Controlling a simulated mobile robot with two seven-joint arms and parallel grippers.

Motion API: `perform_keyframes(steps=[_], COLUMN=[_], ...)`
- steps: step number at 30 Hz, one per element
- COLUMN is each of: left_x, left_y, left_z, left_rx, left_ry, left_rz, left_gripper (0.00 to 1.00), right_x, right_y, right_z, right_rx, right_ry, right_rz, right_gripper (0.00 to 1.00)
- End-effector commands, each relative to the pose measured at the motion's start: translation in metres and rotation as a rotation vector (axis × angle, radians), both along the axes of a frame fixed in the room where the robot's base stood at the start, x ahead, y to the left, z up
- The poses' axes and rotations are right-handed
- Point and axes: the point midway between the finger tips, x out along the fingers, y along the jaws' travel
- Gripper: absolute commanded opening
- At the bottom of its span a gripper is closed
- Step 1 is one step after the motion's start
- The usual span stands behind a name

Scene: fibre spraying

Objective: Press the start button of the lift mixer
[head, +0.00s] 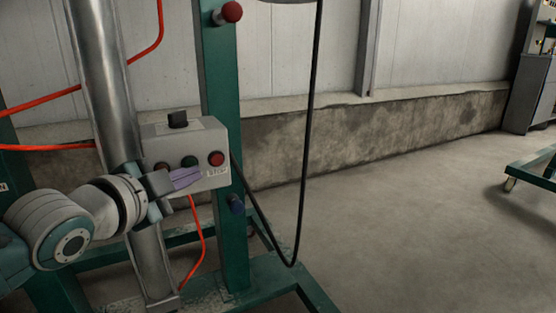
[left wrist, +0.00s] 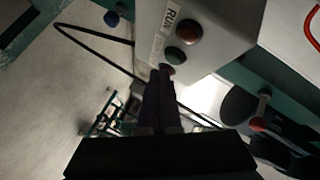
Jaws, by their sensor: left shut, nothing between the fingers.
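The lift mixer's grey control box (head: 213,136) is fixed by the green post. My right gripper is out of view.
A black knob (head: 178,119) stands on the box top. A steel column (head: 105,70) and the green frame post (head: 222,80) are close to my left arm. A black cable (head: 307,130) hangs to the right.

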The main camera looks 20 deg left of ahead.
Motion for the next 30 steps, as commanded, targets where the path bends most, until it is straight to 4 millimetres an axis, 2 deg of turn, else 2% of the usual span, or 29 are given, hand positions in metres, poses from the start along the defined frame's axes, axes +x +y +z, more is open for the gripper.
perform_keyframes(steps=[30], left_x=[0.0056], left_y=[0.0065], left_z=[0.0001], left_rx=[0.0], left_ry=[0.0], left_rz=[0.0], left_gripper=[0.0], right_x=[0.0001], right_y=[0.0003], right_z=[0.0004], right_rx=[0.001], right_ry=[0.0], right_rz=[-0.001], right_gripper=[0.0])
